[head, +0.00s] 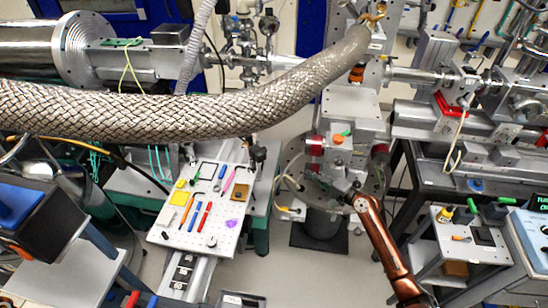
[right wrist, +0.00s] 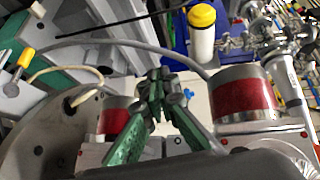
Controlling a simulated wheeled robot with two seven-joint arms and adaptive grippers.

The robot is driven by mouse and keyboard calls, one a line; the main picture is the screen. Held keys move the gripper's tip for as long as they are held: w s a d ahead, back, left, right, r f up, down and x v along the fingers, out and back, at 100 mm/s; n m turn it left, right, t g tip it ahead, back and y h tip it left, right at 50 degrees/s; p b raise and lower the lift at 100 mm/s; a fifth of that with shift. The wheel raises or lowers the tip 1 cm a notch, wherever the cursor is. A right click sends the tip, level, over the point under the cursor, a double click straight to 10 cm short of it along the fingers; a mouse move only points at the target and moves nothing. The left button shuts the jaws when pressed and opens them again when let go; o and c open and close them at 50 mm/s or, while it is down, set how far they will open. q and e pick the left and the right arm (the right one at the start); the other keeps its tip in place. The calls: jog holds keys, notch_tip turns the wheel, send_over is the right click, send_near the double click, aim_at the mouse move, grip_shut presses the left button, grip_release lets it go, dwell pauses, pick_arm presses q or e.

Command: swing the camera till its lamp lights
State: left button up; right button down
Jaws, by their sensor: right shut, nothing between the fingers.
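A grey block-shaped unit (head: 338,150) with red bands and small orange and green parts on top stands over a round grey plate (head: 292,165) in the middle of the head view. I cannot tell for sure whether it is the camera, and I make out no lit lamp. My right gripper (head: 352,190), on a copper-coloured arm, is at the unit's near side. In the right wrist view its green fingers (right wrist: 163,88) are closed together, empty, between two red-banded cylinders (right wrist: 245,95) (right wrist: 118,115). Contact is unclear. My left gripper is out of view.
A thick braided hose (head: 200,108) crosses the head view. A white perforated board (head: 205,218) with several small tools lies left of the unit. A small shelf (head: 465,240) stands right of my arm. Open floor (head: 310,270) shows in front.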

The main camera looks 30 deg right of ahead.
aim_at(259, 153)
jog(key=a+r+y, duration=0.2)
jog(key=a+r, duration=0.1)
jog(key=r, duration=0.5)
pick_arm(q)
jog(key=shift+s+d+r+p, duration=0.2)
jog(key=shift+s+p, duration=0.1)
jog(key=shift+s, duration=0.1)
pick_arm(e)
jog(key=w+a+r, duration=0.1)
jog(key=w+a, duration=0.7)
jog(key=a, duration=0.1)
jog(key=shift+n+t, duration=0.3)
jog(key=shift+t, duration=0.1)
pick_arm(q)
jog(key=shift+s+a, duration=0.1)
pick_arm(e)
jog(key=shift+r, duration=0.15)
